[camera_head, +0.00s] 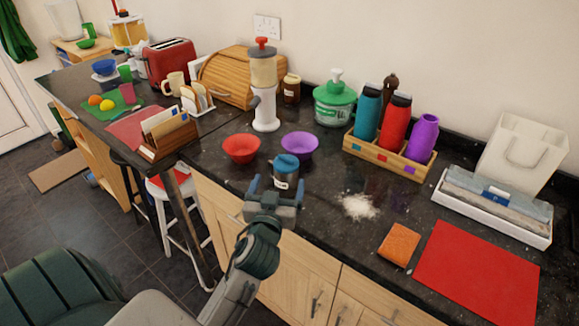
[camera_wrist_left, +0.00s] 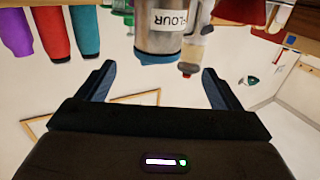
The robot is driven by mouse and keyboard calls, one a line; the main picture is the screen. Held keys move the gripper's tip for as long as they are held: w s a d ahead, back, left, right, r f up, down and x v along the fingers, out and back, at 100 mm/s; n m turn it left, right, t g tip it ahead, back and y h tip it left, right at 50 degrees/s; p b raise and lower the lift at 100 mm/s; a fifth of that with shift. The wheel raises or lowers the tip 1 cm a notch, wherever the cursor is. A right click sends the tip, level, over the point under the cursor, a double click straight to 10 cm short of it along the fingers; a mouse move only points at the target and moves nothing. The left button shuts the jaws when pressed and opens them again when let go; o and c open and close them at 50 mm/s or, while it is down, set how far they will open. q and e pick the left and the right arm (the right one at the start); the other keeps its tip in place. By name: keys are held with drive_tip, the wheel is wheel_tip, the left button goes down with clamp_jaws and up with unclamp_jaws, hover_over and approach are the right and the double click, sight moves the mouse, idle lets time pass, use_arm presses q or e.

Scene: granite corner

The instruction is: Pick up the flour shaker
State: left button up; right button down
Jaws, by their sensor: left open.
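The flour shaker (camera_head: 286,172) is a metal can with a blue lid and a white label. It stands upright on the dark counter (camera_head: 330,235) near its front edge, beside the red and purple bowls. My left gripper (camera_head: 277,188) is open and empty, just in front of the shaker. In the left wrist view, which is upside down, the shaker (camera_wrist_left: 170,38) with its FLOUR label lies ahead, between the lines of the two open fingers (camera_wrist_left: 158,72). I cannot tell whether the fingertips reach past its near side. My right gripper is not in view.
Behind the shaker are a red bowl (camera_head: 241,148), a purple bowl (camera_head: 300,145) and a white dispenser (camera_head: 265,108). Spilled flour (camera_head: 358,206), an orange sponge (camera_head: 399,243) and a red mat (camera_head: 480,270) lie to the right. A bottle crate (camera_head: 388,160) stands at the back.

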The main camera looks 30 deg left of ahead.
sight(282, 170)
use_arm(q)
drive_tip(key=x, duration=0.1)
drive_tip(key=p+x, duration=0.1)
drive_tip(key=shift+w+a+r, duration=0.1)
drive_tip(key=shift+w+r, duration=0.2)
drive_tip(key=shift+w, duration=0.05)
drive_tip(key=shift+p+x, duration=0.3)
drive_tip(key=shift+x, duration=0.8)
drive_tip(key=p+x, duration=0.2)
drive_tip(key=x, duration=0.2)
drive_tip(key=shift+w+r, duration=0.1)
drive_tip(key=shift+w, duration=0.15)
drive_tip(key=shift+w+a+p, duration=0.15)
drive_tip(key=shift+w+p, duration=0.2)
drive_tip(key=shift+w, duration=0.1)
drive_tip(key=shift+c, duration=1.1)
drive_tip(key=c, duration=1.1)
drive_tip(key=shift+c, duration=0.8)
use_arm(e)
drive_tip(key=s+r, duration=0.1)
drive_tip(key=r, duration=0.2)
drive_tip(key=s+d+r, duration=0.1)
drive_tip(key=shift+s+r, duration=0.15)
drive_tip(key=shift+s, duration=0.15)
